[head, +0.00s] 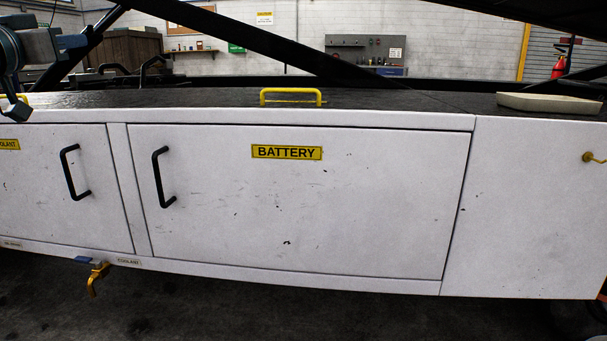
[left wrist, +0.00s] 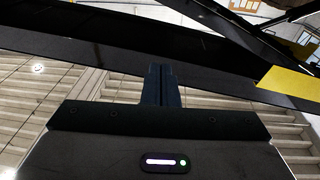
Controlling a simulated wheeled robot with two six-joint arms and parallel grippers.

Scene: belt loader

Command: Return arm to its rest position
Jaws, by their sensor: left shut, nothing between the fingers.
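My left gripper (head: 17,108) is at the far left edge of the head view, raised near the top of the white cabinet body and partly cut off by the frame. In the left wrist view its two dark fingers (left wrist: 162,72) are together, with nothing between them. Dark beams cross behind the fingers there. My right gripper is in neither view.
The white battery door (head: 300,205) is closed, with a black handle (head: 162,178). A yellow handle (head: 291,97) stands on the dark top. A yellow-handled valve (head: 95,278) hangs below. Dark diagonal beams (head: 270,45) cross above. A pale block (head: 549,104) lies at the right.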

